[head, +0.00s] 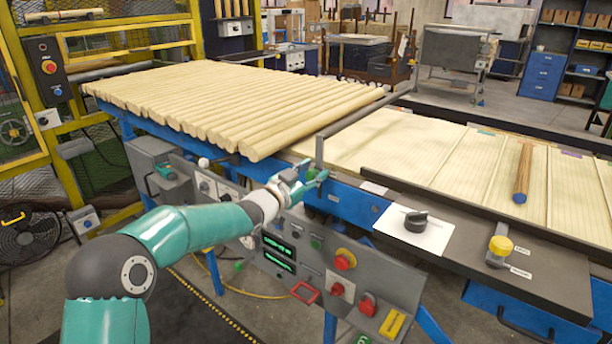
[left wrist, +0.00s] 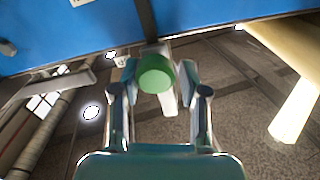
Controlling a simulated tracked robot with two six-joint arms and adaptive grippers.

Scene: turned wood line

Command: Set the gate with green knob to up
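The gate is a long grey bar (head: 360,115) that runs along the end of the row of pale wooden rods, with a short upright part at its near end above the blue rail. Its green knob (left wrist: 154,76) shows in the left wrist view, straight ahead between my left gripper's two fingers. In the head view my left gripper (head: 314,180) is at the near end of the bar and largely hides the knob. My left gripper (left wrist: 160,78) looks open, with one finger on each side of the knob; contact is not clear. My right gripper is not in view.
Below the rail is a grey control panel (head: 330,270) with red and green buttons. A black knob (head: 415,222) on a white plate and a yellow-knobbed lever (head: 499,248) stand on the right. A darker rod (head: 523,172) lies on the pale slatted surface.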

